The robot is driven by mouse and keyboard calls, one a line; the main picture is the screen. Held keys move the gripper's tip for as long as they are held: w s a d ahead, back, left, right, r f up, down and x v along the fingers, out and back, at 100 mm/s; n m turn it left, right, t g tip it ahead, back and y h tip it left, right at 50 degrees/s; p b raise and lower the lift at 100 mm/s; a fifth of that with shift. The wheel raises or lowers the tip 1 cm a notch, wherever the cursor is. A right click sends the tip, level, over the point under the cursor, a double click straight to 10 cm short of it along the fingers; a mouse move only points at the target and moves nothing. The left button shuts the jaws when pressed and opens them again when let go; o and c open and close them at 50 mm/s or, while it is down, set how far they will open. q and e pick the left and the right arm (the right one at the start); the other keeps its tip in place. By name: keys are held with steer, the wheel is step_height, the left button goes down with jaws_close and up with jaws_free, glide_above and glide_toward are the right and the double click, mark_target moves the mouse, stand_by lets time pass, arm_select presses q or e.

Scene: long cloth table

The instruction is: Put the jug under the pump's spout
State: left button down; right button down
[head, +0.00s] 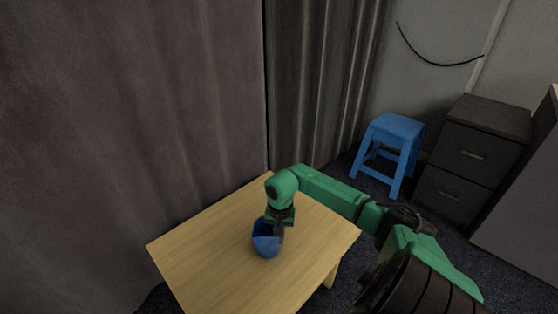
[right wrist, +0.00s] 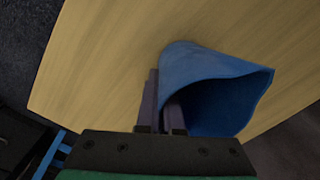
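The blue jug (head: 266,245) is on or just over the wooden table (head: 205,255); I cannot tell whether it touches the top. My right gripper (head: 279,228) is at the jug's right side in the head view. In the right wrist view, the jug (right wrist: 205,65) shows its open mouth, and the fingers of my right gripper (right wrist: 162,103) are close together with the jug's edge between them. The gripper looks shut on that edge. The fingertips are partly hidden by the jug. No pump or spout is in view. My left gripper is not in view.
The tabletop around the jug is bare. Curtains (head: 130,120) hang close behind and left of the table. A blue stool (head: 394,130) and a dark drawer cabinet (head: 470,155) stand beyond it at the right, on dark carpet.

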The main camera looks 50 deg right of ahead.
steer(key=shift+f, duration=0.2)
steer(key=c, duration=1.1)
jaws_free()
